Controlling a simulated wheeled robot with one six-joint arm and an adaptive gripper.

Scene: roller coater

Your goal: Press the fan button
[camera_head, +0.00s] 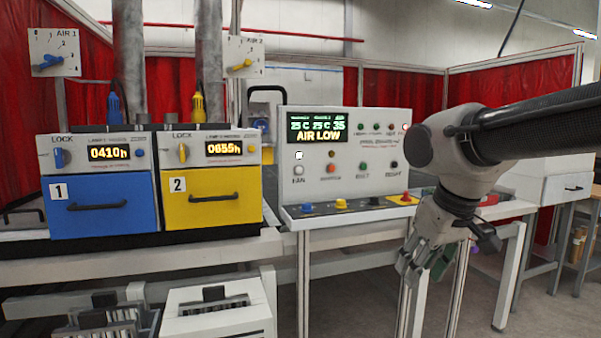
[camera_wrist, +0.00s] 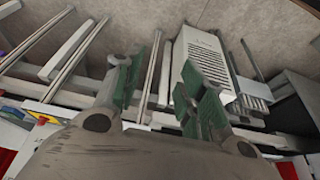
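The white control panel (camera_head: 370,168) stands on the bench in the middle of the head view. Its display reads AIR LOW. The white fan button (camera_head: 299,156) is at the panel's left, above a knob and the label FAN (camera_head: 298,180). My gripper (camera_head: 408,268) hangs to the right of the panel and below its lower edge, pointing down, well apart from the fan button. In the wrist view its two green-padded fingers (camera_wrist: 158,85) are spread with a gap and nothing between them. The fan button does not show in the wrist view.
A blue drawer unit (camera_head: 103,222) and a yellow drawer unit (camera_head: 212,216) stand left of the panel. Coloured knobs, including a red one (camera_head: 405,197), line the panel's front ledge. A white box (camera_head: 220,315) sits below the bench. Space before the panel's face is clear.

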